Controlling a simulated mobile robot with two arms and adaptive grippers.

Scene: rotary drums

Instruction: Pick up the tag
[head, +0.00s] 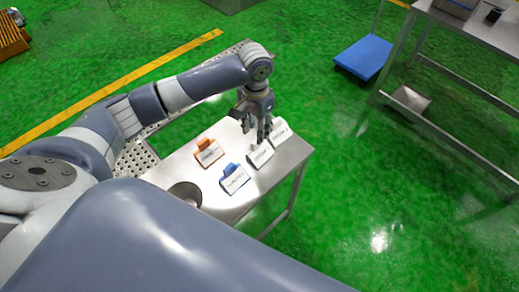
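Several tags lie on a small metal table (226,205): an orange one (208,153), a blue one (234,179) and two white ones, one nearer (261,155) and one farther right (280,132). Each bears a white face with dark print, too small to read. My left gripper (258,137) points down over the table's far end, right by the two white tags. Its fingers look spread apart, with nothing seen between them. Whether a fingertip touches a white tag cannot be told. My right gripper is not in view.
A round opening (185,195) is in the table's near left part. A perforated metal surface (137,160) lies behind the table. A blue platform (364,57) and a steel bench (480,28) stand at the upper right. Green floor between them is clear.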

